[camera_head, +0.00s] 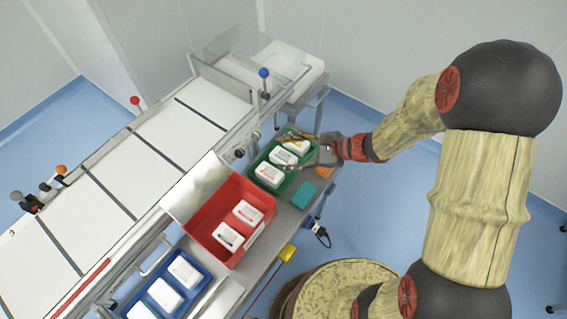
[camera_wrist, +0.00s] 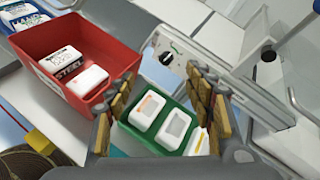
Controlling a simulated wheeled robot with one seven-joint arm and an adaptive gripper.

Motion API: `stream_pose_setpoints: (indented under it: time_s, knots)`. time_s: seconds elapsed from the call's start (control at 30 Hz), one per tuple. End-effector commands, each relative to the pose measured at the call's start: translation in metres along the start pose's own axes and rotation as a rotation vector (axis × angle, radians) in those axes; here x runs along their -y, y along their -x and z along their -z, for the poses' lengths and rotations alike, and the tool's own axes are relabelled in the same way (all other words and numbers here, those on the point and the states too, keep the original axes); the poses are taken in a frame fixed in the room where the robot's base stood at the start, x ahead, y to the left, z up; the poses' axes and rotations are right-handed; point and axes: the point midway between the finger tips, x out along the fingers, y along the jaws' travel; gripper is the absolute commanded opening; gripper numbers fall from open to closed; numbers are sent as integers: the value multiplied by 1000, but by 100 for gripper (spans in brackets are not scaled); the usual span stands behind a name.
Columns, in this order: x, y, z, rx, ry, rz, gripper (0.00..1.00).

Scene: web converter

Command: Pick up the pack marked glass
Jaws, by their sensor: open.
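The green bin (camera_head: 291,184) holds white packs in a row; it also shows in the wrist view (camera_wrist: 140,136). The pack nearest the red bin (camera_head: 269,173) has an orange mark (camera_wrist: 147,108). The middle pack (camera_head: 283,157) has a grey label (camera_wrist: 173,129). The far pack (camera_head: 298,146) has a yellowish mark and is partly hidden by a finger (camera_wrist: 197,143). No marking here is readable as glass. My gripper (camera_head: 287,154) is open and empty above the green bin, its fingers spread either side of the packs in the wrist view (camera_wrist: 160,85).
A blue bin (camera_head: 190,294) with white packs is further left. The conveyor (camera_head: 150,165) runs behind.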

Motion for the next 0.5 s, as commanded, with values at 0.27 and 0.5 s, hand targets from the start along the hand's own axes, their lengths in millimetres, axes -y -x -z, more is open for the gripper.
stream_pose_setpoints:
  time_s: [0.27, 0.5]
  knots:
    - [3, -41, 139, 16, -456, 283, 53]
    - [2, -47, 171, 6, -547, 354, 53]
